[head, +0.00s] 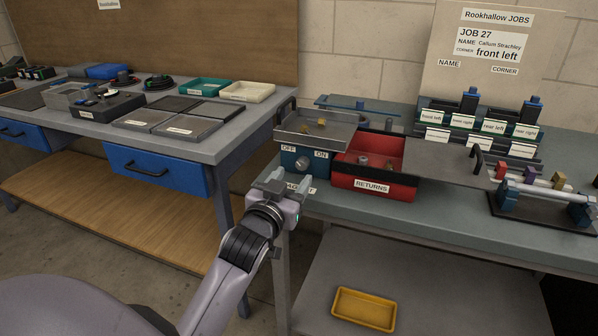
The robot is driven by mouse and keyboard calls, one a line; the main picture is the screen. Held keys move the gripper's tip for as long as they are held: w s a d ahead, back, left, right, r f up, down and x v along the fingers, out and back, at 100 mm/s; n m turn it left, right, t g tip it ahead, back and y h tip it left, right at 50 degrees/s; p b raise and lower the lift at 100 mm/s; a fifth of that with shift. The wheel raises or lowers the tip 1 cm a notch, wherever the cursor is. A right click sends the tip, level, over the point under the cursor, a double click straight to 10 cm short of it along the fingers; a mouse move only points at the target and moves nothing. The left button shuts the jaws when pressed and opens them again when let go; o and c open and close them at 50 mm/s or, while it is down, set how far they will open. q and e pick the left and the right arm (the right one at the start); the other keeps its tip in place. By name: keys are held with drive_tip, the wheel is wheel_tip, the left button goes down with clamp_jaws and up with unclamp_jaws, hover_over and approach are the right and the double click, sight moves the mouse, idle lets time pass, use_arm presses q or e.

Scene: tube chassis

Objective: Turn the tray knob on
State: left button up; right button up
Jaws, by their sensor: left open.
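The tray knob (303,163) is a round grey knob on the front of a dark blue box (287,160). An OFF label is to its left and an ON label to its right. I cannot tell which way the knob points. A grey metal tray (335,139) with small yellowish pieces in it sits above the box. My left gripper (288,180) is open and empty, just below and in front of the knob, apart from it as far as I can see. It partly covers a white label on the bench edge. My right gripper is out of view.
A red RETURNS bin (370,192) stands right of the knob box. A grey plate with a black handle (447,163) and a tube chassis (545,200) are further right. A side bench (215,150) stands left. A yellow tray (364,310) lies on the lower shelf.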

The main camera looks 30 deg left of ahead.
sight(301, 168)
use_arm(q)
drive_tip(key=shift+x, duration=1.95)
drive_tip(key=shift+d, duration=0.1)
clamp_jaws()
